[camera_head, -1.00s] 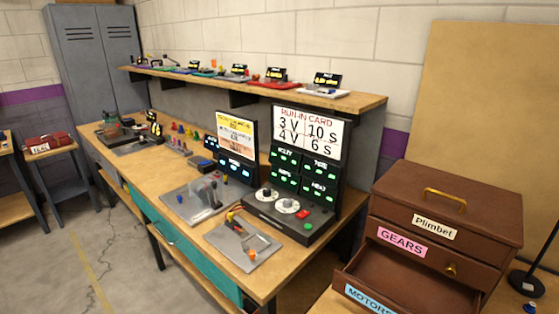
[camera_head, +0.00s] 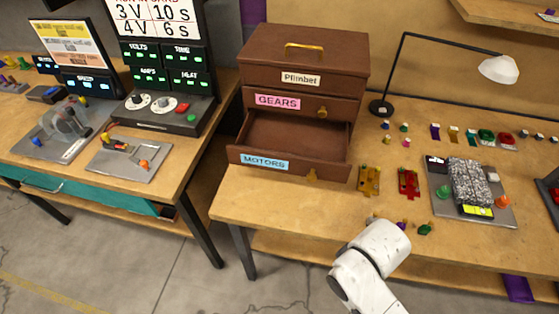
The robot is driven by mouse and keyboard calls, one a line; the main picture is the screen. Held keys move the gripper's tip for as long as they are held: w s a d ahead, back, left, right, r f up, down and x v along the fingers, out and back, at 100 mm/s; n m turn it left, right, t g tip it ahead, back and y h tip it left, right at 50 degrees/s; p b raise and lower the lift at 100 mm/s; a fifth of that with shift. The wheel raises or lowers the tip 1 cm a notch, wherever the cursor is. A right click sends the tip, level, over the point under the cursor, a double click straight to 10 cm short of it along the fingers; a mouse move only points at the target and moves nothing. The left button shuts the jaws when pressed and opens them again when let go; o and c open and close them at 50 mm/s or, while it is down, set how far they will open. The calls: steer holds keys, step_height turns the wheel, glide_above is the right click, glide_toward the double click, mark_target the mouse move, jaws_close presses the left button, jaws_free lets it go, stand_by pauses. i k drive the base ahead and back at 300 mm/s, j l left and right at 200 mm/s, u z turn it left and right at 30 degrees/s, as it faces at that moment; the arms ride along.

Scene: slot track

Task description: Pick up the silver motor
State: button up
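I cannot pick out a silver motor for certain. The brown drawer cabinet (camera_head: 318,57) has its bottom drawer, labelled MOTORS (camera_head: 264,162), pulled open, and the part of its inside that shows looks empty. Small coloured parts, including a purple one (camera_head: 435,131) and a green one (camera_head: 486,136), stand in a row at the back of the right table; they are too small to tell apart. A white link of my arm (camera_head: 378,248) shows at the table's front edge. My gripper itself is not visible.
A grey plate (camera_head: 440,200) bears a speckled grey block (camera_head: 472,183). A gold part (camera_head: 369,180) and a red part (camera_head: 409,183) lie between it and the drawer. A control-panel bench (camera_head: 188,150) is at left, with a floor gap between.

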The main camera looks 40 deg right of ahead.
mark_target(369, 220)
steer(key=k+j+z, duration=0.1)
steer(key=k+z, duration=0.25)
steer(key=k+j+z, duration=0.1)
steer(key=z, duration=0.3)
steer(key=k+l, duration=0.05)
steer(key=k, duration=0.05)
